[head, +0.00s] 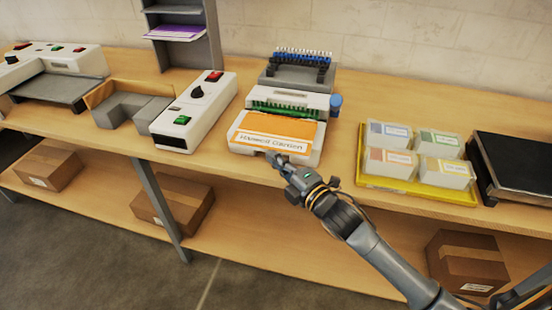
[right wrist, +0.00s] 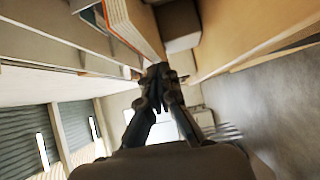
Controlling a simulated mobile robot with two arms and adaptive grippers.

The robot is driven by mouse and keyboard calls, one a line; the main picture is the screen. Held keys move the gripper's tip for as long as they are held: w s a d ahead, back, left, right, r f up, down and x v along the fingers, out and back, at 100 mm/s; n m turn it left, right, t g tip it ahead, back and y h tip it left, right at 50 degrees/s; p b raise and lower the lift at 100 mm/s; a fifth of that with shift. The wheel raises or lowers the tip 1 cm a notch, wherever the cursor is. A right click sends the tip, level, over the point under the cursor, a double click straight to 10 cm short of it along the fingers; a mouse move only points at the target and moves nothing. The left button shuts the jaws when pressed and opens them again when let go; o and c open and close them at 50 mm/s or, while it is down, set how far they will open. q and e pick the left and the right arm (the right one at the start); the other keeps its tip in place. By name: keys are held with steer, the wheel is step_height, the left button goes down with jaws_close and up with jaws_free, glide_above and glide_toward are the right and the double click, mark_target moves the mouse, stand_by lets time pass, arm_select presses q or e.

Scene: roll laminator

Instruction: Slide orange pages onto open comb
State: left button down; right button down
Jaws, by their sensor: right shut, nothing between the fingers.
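The orange pages (head: 278,130) lie flat on the white binding machine (head: 306,158), with a white title label along their front edge. A green comb (head: 285,110) with upright teeth sits in the machine just behind the pages; whether the pages are on its teeth I cannot tell. My right gripper (head: 275,157) is shut and empty at the front edge of the pages, seemingly against or just in front of it. The right wrist view shows its closed fingers (right wrist: 158,78) near the edge of an orange-and-white stack (right wrist: 130,25). My left gripper is not in view.
A blue comb row (head: 303,55) stands on the rack behind. A white control box (head: 195,112) is left of the machine. A yellow tray (head: 415,190) with several labelled boxes and a black plate (head: 518,165) are to the right. Bare tabletop lies between machine and tray.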

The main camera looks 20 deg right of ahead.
mark_target(279, 153)
steer(key=shift+w+d+r, duration=0.1)
steer(key=shift+w+d, duration=0.2)
steer(key=shift+w, duration=0.25)
steer(key=shift+w+d, duration=0.25)
steer(key=shift+w, duration=0.25)
steer(key=shift+w+d, duration=0.15)
steer(key=shift+w, duration=0.15)
steer(key=shift+s, duration=0.15)
